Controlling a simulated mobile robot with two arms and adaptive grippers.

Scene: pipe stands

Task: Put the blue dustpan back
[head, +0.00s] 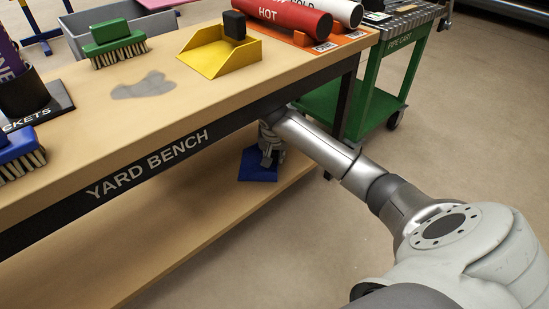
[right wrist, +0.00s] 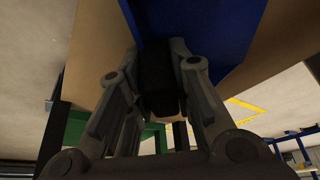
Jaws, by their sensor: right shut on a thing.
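The blue dustpan (head: 258,167) is at the lower shelf of the yard bench, below the tabletop. My right gripper (head: 270,150) reaches in under the bench's front edge and is shut on the dustpan. In the right wrist view the two fingers close around its black handle (right wrist: 157,85), with the blue pan (right wrist: 195,28) beyond them. I cannot tell whether the pan rests on the shelf or hangs just above it. My left gripper is not in view.
On the yard bench (head: 150,160) stand a yellow dustpan (head: 222,58), a green brush (head: 115,42), a blue brush (head: 18,155) and a red pipe (head: 285,18). A grey spill (head: 145,85) lies between them. The lower shelf (head: 190,225) is otherwise clear. A green cart (head: 375,110) stands behind my right arm.

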